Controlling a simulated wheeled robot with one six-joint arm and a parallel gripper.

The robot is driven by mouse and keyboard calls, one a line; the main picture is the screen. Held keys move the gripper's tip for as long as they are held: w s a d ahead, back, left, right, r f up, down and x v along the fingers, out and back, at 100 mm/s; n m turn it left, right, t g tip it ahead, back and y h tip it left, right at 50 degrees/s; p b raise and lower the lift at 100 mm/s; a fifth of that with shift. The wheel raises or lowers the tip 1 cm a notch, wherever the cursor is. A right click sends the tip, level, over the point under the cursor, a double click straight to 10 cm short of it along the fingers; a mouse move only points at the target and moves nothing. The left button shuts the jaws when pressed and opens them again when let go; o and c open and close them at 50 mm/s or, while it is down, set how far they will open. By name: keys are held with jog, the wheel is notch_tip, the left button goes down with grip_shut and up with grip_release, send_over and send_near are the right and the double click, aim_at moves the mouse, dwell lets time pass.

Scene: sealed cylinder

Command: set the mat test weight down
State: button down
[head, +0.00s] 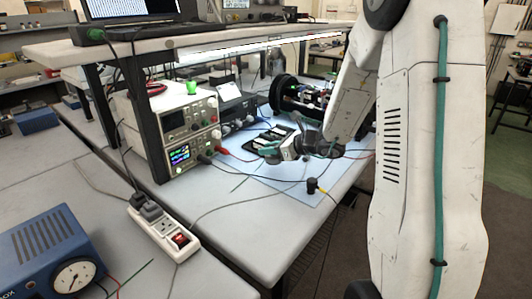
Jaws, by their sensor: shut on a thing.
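My gripper (269,151) is in the head view at the end of my arm, low over the right part of the bench, with its teal fingers toward the left. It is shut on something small. The mat test weight cannot be made out clearly at this size; the fingers hide most of what is between them. The pale blue mat (290,172) lies on the bench under and in front of the gripper. I cannot tell whether the held thing touches the mat or tray.
A dark tray (262,137) with pale strips lies behind the gripper. A black plug-like piece (313,186) with cables sits near the mat's front edge. Instruments (188,130) stand left, a black round-ended device (284,93) behind. A power strip (163,226) lies front left.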

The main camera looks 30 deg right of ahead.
aim_at(269, 157)
jog(key=shift+w, duration=0.2)
jog(key=shift+d+f, duration=0.1)
jog(key=shift+f, duration=1.6)
jog(key=shift+f, duration=0.15)
jog(key=c, duration=1.1)
grip_release()
jog(key=shift+c, duration=0.2)
